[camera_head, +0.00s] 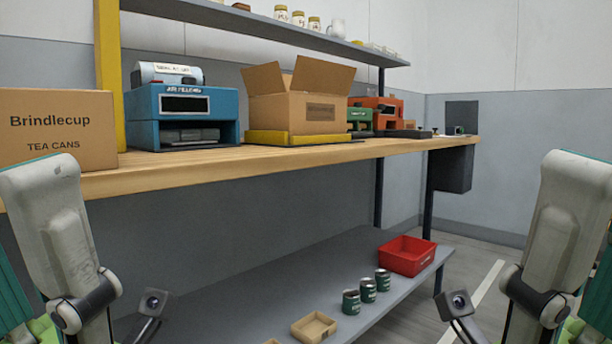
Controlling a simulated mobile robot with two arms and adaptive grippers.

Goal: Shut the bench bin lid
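A dark grey bin (452,169) hangs at the far right end of the wooden bench, its body below the bench top. A flat dark panel (461,115) stands upright above that end of the bench. It looks like the bin's lid raised open, though the hinge is too small to make out. Parts of both my arms show at the lower left and lower right, well short of the bin. The fingers of both grippers are outside the picture.
The bench (225,162) carries a Brindlecup carton (58,130), a blue machine (184,115) and an open carton (300,100). A lower shelf (250,290) holds cans (368,290), a small tray (314,327) and a red crate (407,255). Floor right of the shelf is clear.

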